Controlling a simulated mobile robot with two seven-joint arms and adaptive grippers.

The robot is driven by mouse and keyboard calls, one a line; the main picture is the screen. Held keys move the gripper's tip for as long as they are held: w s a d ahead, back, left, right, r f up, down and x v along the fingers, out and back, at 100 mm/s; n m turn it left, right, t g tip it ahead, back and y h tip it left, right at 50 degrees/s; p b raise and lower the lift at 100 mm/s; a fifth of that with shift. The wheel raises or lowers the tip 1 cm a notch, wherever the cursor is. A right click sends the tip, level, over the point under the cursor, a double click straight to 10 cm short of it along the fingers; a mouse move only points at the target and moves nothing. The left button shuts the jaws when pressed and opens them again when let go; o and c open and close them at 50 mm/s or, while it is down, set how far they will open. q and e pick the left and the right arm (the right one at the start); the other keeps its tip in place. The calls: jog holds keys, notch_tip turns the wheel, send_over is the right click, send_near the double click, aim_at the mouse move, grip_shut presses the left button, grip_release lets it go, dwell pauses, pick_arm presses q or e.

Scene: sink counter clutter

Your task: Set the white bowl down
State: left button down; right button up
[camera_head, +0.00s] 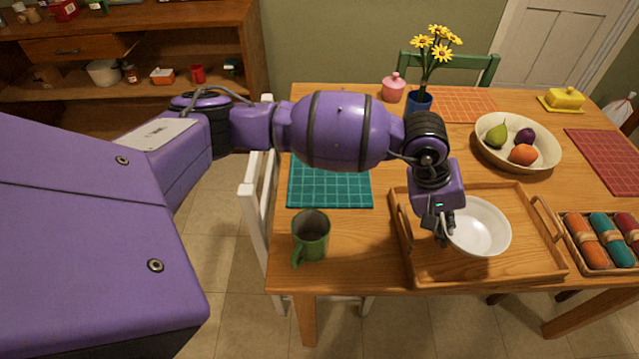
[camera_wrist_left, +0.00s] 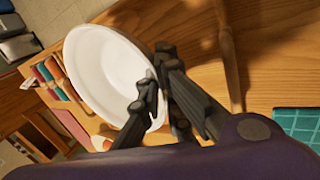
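The white bowl (camera_head: 482,230) is over the wooden tray (camera_head: 430,272) at the front of the table, its open side up. My left gripper (camera_head: 437,229) reaches down to the bowl's left rim. In the left wrist view, the fingers of my left gripper (camera_wrist_left: 155,88) close on the rim of the white bowl (camera_wrist_left: 103,72), one on each side. The bowl looks empty. I cannot tell whether its base touches the tray. My right gripper is in neither view.
A green mug (camera_head: 311,236) stands left of the tray near the front edge. A box of rolled napkins (camera_head: 594,254) is right of it. Behind are a cream fruit bowl (camera_head: 545,163), a teal placemat (camera_head: 330,186) and a blue vase (camera_head: 419,101) of yellow flowers.

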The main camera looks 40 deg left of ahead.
pick_arm(q)
jog(key=shift+w+d+f, duration=0.2)
jog(key=shift+w+f, duration=0.1)
jog(key=shift+w, duration=0.1)
jog(key=shift+f+p, duration=0.3)
jog(key=shift+f, duration=1.3)
jog(key=shift+f, duration=0.2)
jog(key=c, duration=2)
grip_release()
jog(key=shift+r, duration=0.15)
jog(key=shift+a+r, duration=0.1)
jog(key=shift+r, duration=0.2)
jog(key=v, duration=1.1)
jog(key=shift+s+a+r, duration=0.15)
jog(key=shift+r, duration=0.05)
